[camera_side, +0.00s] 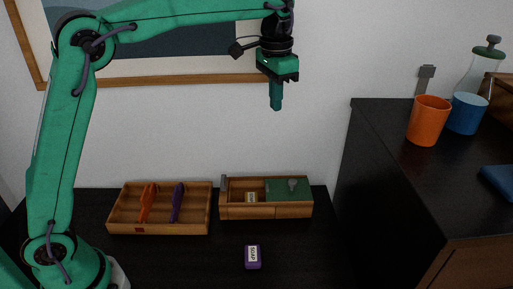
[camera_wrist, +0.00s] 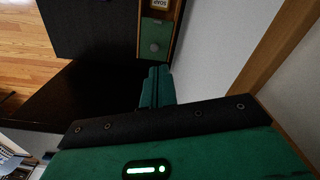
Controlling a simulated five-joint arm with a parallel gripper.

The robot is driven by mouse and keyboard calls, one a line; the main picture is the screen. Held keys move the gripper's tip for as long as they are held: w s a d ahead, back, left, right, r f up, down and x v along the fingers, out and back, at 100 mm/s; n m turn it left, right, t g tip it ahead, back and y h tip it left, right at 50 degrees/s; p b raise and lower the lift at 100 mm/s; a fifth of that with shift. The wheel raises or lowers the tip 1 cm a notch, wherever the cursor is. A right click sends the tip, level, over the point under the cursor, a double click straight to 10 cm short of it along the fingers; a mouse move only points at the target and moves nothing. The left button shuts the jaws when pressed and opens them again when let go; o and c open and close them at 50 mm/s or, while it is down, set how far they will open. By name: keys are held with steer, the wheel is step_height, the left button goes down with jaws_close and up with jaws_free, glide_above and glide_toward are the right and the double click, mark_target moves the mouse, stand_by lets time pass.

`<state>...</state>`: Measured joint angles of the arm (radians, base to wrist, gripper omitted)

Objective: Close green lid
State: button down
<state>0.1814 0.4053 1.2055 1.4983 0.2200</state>
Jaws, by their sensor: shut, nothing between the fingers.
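The green lid (camera_side: 289,190) lies over the right part of a wooden box (camera_side: 266,211) on the dark desk, and a small grey knob stands on it. The left part of the box is uncovered, and a small labelled item (camera_side: 251,197) shows inside. In the wrist view the green lid (camera_wrist: 156,38) with its round knob is at the top, in the wooden box. My gripper (camera_side: 276,107) hangs high above the box, pointing down, with its fingers together and empty. Its fingers also show in the wrist view (camera_wrist: 157,72), apart from the lid.
A wooden tray (camera_side: 122,219) with an orange item (camera_side: 147,203) and a purple item (camera_side: 177,203) stands left of the box. A purple soap block (camera_side: 252,257) lies in front. A higher black cabinet (camera_side: 385,165) at right carries an orange cup (camera_side: 429,120) and a blue cup (camera_side: 466,114).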

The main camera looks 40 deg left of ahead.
steer(key=m+g, duration=0.1)
glide_above(291, 180)
steer(key=w, duration=0.2)
step_height(291, 180, down, 5)
steer(key=w+d+f+m+g, duration=0.1)
steer(key=w+d+f, duration=0.1)
steer(key=d+f, duration=0.2)
steer(key=shift+w+f+m+g+y, duration=0.2)
steer(key=shift+f+m+g+y, duration=0.15)
steer(key=shift+f, duration=1.35)
steer(key=shift+a+f, duration=0.1)
steer(key=shift+f, duration=0.2)
steer(key=shift+a+x, duration=0.15)
steer(key=shift+x, duration=2.2)
steer(key=shift+a+x, duration=0.15)
steer(key=shift+x, duration=2.2)
steer(key=shift+a+r, duration=0.1)
steer(key=shift+s+a, duration=1.2)
steer(key=shift+s, duration=0.1)
